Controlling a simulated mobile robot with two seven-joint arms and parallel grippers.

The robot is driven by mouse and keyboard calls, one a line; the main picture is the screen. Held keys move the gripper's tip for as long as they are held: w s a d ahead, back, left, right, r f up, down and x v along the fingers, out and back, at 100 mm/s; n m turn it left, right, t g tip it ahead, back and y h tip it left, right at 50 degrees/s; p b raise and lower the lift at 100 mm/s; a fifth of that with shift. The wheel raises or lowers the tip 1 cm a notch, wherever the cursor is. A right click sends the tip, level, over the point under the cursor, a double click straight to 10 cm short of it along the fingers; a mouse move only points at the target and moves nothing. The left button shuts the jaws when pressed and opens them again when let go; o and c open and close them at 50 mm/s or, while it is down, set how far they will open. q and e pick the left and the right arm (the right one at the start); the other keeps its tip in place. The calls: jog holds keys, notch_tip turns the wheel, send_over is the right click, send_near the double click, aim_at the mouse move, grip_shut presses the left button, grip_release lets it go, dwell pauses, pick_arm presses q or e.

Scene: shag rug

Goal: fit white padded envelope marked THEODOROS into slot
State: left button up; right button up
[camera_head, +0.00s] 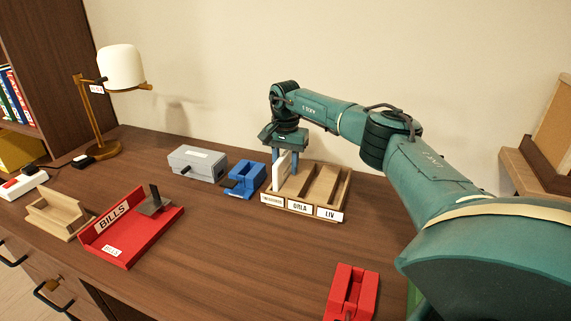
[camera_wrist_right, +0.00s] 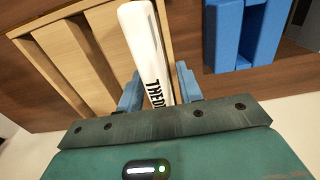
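The white padded envelope (camera_head: 282,172) stands on edge at the leftmost slot of the wooden sorter (camera_head: 302,208), whose front labels include ORLA and LIV. The leftmost label is too small to read surely. The envelope's lower edge is hidden, so I cannot tell how deep it sits. My right gripper (camera_head: 285,158) is above that slot with a blue finger on each side of the envelope. In the right wrist view the fingers (camera_wrist_right: 160,90) are close against the envelope (camera_wrist_right: 146,45), which shows the letters THEO and leans slightly. My left gripper is not in view.
A blue holder (camera_head: 245,179) and a grey box (camera_head: 198,163) stand left of the sorter. A red BILLS tray (camera_head: 126,250), a wooden holder (camera_head: 60,213) and a lamp (camera_head: 121,68) are further left. A red holder (camera_head: 352,290) is at the front. The middle desk is clear.

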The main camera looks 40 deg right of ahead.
notch_tip(320, 180, up, 12)
jog(key=shift+r+p, duration=0.1)
jog(key=shift+p, duration=0.65)
